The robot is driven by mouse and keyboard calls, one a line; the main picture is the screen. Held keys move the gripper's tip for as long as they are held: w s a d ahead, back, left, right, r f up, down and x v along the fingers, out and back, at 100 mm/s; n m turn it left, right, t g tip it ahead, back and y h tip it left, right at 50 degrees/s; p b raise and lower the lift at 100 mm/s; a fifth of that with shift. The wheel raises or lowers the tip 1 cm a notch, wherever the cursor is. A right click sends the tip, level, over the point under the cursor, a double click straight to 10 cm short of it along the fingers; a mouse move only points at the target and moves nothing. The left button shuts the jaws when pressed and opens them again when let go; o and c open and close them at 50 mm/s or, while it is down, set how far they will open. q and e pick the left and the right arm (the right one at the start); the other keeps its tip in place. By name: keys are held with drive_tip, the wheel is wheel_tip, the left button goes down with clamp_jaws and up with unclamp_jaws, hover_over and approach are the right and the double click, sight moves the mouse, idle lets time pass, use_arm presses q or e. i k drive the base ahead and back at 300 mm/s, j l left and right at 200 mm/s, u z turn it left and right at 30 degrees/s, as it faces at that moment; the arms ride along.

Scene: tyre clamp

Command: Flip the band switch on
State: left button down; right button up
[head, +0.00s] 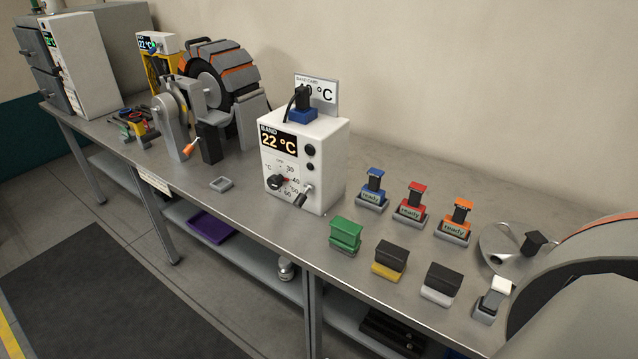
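A white control box (325,165) marked BAND stands on the bench near the middle of the head view. Its display (279,141) reads 22 °C. Below the display is a temperature dial (279,182) with a black knob and a printed scale. To the right of the dial, low on the front face, is a small toggle switch (302,196) with a dark lever tilted down. I cannot read a label at the lever. A band card (328,88) stands behind a blue-based black plug on top of the box. Neither of my grippers is in view.
A tyre in a clamp stand (222,80) is left of the box, with an orange-handled crank (191,148). Several coloured blocks, some labelled ready, stand to the right. A large curved grey body fills the lower right corner. The bench front before the box is mostly clear.

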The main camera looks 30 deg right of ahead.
sight(302, 197)
drive_tip(key=i+j+z, duration=0.15)
drive_tip(key=i+z, duration=0.15)
drive_tip(key=z, duration=0.2)
drive_tip(key=i+j+z, duration=0.25)
drive_tip(key=z, duration=0.25)
drive_tip(key=i+j+z, duration=0.3)
drive_tip(key=z, duration=0.2)
drive_tip(key=j, duration=0.1)
